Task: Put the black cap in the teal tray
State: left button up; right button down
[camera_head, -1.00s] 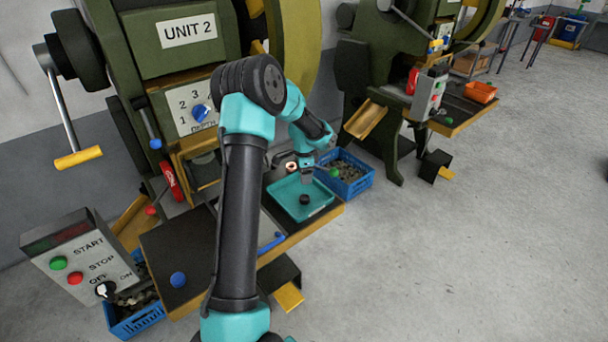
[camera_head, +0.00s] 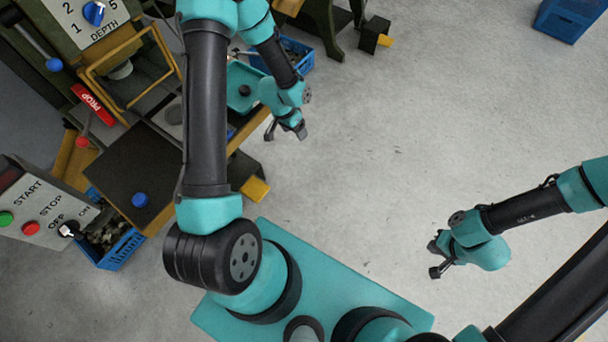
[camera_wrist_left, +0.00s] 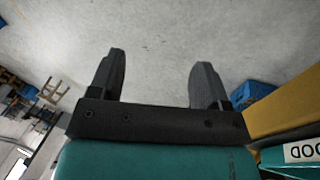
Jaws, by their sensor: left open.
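The black cap (camera_head: 245,90) is a small dark round piece. It lies inside the teal tray (camera_head: 238,73), on the press table's right end in the head view. My left arm hides part of the tray. My left gripper (camera_head: 286,130) is open and empty, apart from the tray, to its lower right over the floor. In the left wrist view its two fingers (camera_wrist_left: 160,65) stand wide apart with only grey floor between them. My right gripper (camera_head: 434,258) looks open and empty, over bare floor at the right.
A blue crate of parts (camera_head: 293,56) stands beside the tray. Another blue crate (camera_head: 122,246) is below the table at left. The control box (camera_head: 40,205) and the black plate with a blue knob (camera_head: 139,199) are at left. Open floor fills the middle and right.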

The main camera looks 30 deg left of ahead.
pick_arm(q)
jog(key=s+d+f+n, duration=0.3)
jog(key=s+d+n, duration=0.1)
jog(key=s+d, duration=0.7)
jog(key=shift+s+d+f, duration=0.2)
jog(key=shift+s, duration=0.6)
